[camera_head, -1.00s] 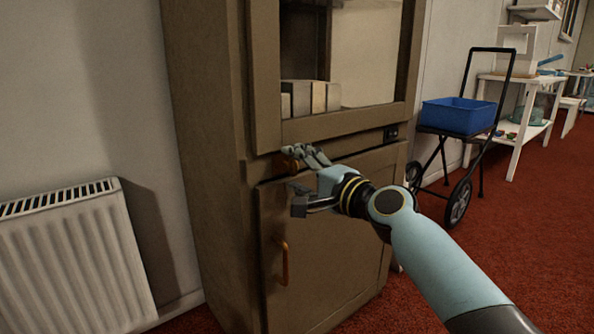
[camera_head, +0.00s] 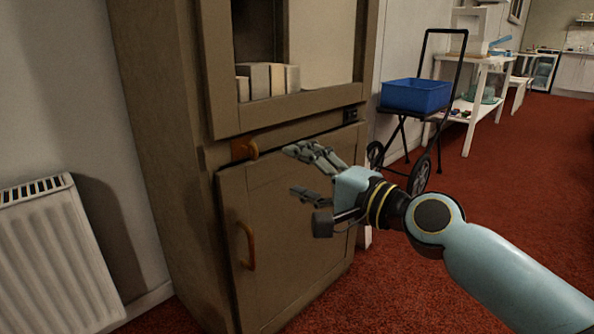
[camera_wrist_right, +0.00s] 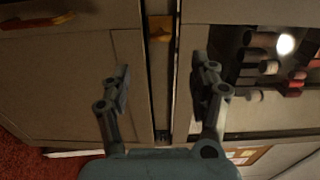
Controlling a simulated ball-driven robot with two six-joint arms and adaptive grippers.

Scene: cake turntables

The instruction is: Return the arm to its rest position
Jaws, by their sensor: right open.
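My right gripper (camera_head: 292,172) is open and empty in the head view, in front of the brown cabinet (camera_head: 290,215) and to the right of its orange latch (camera_head: 245,149). In the right wrist view the two fingers of my right gripper (camera_wrist_right: 160,85) are spread wide with nothing between them. The latch (camera_wrist_right: 160,28) shows beyond the fingertips there, apart from them. The right arm comes in from the lower right. My left gripper is not in view.
The cabinet's lower door has an orange handle (camera_head: 246,246). A white radiator (camera_head: 55,255) stands at the left. A black cart with a blue bin (camera_head: 415,95) and a white table (camera_head: 480,70) stand at the right. The red carpet (camera_head: 500,190) is clear at the right.

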